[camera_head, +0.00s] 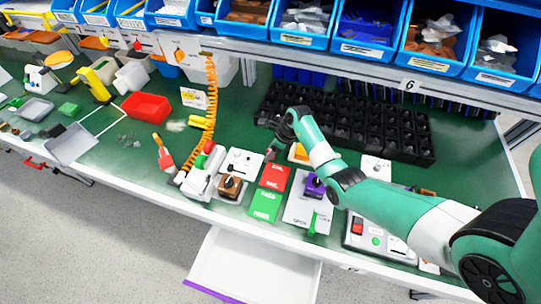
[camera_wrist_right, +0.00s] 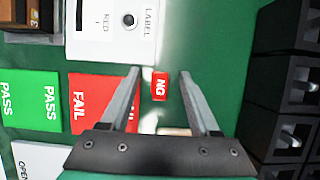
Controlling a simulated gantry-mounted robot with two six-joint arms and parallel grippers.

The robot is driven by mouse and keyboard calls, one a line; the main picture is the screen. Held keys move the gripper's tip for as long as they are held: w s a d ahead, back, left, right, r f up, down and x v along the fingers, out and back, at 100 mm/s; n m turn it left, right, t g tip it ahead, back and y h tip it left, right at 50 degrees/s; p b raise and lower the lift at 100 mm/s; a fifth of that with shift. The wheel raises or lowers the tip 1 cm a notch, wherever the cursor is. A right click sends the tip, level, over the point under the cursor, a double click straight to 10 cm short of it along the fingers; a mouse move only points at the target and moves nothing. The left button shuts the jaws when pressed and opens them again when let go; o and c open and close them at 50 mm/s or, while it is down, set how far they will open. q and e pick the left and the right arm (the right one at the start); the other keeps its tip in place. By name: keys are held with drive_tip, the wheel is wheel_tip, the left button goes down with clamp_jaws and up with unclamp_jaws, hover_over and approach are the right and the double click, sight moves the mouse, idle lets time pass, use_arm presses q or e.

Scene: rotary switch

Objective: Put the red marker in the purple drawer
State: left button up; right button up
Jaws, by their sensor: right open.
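A small red marker labelled NG (camera_wrist_right: 160,87) shows between the fingers of my right gripper (camera_wrist_right: 160,74) in the wrist view, apart from both. In the head view my right gripper (camera_head: 271,151) is small and dark, over the green bench top just behind the red FAIL card; the marker cannot be made out there. The right gripper is open. The drawer (camera_head: 255,268), white inside with a purple front edge, stands pulled out below the bench's front edge, and its visible floor is empty. My left gripper is not in view.
Red FAIL card (camera_head: 273,177) and green PASS card (camera_head: 264,204) lie in front of the gripper. A white panel with a purple rotary switch (camera_head: 314,186) stands to their right. A black compartment rack (camera_head: 350,120) is behind, and an orange coiled hose (camera_head: 211,90) to the left.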

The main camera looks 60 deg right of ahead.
clamp_jaws()
idle(0.3)
drive_tip(key=shift+r+p, duration=0.35)
drive_tip(key=shift+r, duration=0.2)
wheel_tip(320, 180, up, 3)
drive_tip(key=shift+p, duration=1)
drive_tip(key=s+a+r+p, duration=0.7)
drive_tip(key=s+a+r, duration=0.2)
drive_tip(key=a, duration=0.1)
drive_tip(key=shift+s+p, duration=0.3)
drive_tip(key=shift+s, duration=0.1)
